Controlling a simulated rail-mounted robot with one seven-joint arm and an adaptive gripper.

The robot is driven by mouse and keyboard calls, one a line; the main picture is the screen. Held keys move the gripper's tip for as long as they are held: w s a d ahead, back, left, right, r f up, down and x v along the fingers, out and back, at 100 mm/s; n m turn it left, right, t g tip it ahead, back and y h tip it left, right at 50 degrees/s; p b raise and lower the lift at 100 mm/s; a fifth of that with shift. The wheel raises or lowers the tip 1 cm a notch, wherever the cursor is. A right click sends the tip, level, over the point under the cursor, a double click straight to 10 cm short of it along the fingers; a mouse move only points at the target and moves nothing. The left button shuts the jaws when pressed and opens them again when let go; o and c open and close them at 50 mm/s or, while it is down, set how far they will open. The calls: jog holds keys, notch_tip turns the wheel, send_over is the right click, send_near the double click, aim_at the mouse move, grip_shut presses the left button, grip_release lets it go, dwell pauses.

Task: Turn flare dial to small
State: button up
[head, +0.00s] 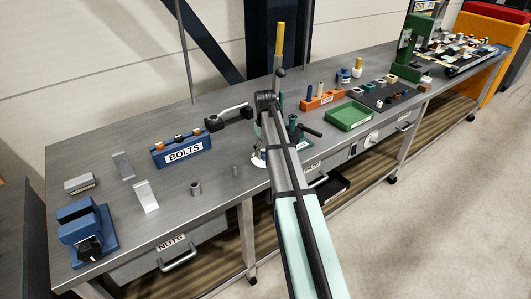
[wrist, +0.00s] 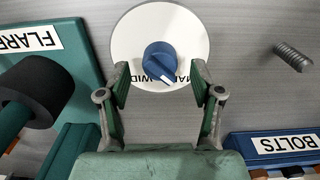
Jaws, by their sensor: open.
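The flare dial (wrist: 172,18) is a white disc with a blue knob (wrist: 160,58) in the wrist view. A white mark on the knob points to the lower right. Lettering along the disc's lower edge includes "WIDE" and part of another word, partly covered by my right finger. My gripper (wrist: 159,84) is open, its fingertips on either side of and just below the knob, with nothing between them. I cannot tell if they touch the disc. In the head view, part of the white dial (head: 258,160) shows beside my arm, which hides the gripper and knob.
A green stand labelled FLARE (wrist: 75,25) with a dark round part is close on the left in the wrist view. A threaded stud (wrist: 292,56) and the blue BOLTS rack (wrist: 270,141) are on the right. A green tray (head: 348,115) is further along the bench.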

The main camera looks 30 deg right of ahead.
notch_tip(320, 180, up, 10)
jog(key=shift+r, duration=0.15)
dwell(0.5)
